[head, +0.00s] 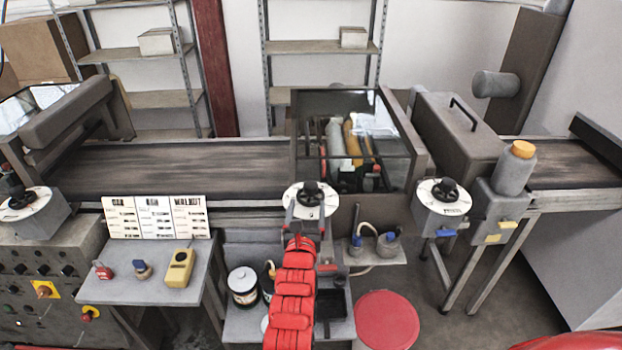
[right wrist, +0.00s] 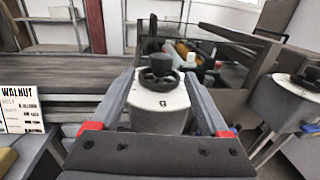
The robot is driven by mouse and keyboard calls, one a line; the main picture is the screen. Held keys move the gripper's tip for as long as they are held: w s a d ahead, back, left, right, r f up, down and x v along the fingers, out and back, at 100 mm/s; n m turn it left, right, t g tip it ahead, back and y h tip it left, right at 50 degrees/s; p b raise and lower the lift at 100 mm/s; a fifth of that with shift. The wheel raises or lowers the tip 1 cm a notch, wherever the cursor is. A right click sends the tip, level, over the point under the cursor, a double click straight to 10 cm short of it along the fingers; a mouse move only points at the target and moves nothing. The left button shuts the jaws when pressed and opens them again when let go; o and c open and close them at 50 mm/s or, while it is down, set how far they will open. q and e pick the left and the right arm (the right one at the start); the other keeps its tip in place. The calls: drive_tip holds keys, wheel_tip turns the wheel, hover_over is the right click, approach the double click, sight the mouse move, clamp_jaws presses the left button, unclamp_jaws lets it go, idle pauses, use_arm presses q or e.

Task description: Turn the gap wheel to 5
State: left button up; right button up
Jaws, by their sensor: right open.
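A black handwheel on a round white dial (head: 310,194) stands at the front of the conveyor, below the glass-fronted box. It fills the middle of the right wrist view (right wrist: 160,75), with one dark mark, hard to read, on the dial's near side. My right gripper (head: 306,204) is open, with one finger on each side of this wheel; I cannot tell whether the fingers touch it. Similar wheels stand at the far left (head: 22,200) and to the right (head: 445,190). Which is the gap wheel is not clear from legible labels. My left gripper is not in view.
A side table (head: 150,285) at left holds small objects and a yellow device (head: 179,268). White cards (head: 154,217) stand behind it. A small shelf with pots (head: 388,245) is right of my right arm. A red round stool (head: 386,320) stands below.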

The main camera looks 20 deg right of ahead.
sight(310, 184)
drive_tip(key=b+x, duration=0.1)
drive_tip(key=x, duration=0.1)
drive_tip(key=b+x, duration=0.1)
drive_tip(key=x, duration=0.1)
drive_tip(key=shift+d+f+b, duration=0.1)
drive_tip(key=shift+d+b, duration=0.15)
drive_tip(key=shift+b, duration=0.15)
drive_tip(key=x, duration=0.7)
drive_tip(key=shift+a+r+b, duration=0.2)
drive_tip(key=shift+r+b, duration=0.1)
drive_tip(key=shift+b, duration=0.1)
drive_tip(key=shift+w+d, duration=0.3)
drive_tip(key=shift+w, duration=0.3)
drive_tip(key=shift+f, duration=0.1)
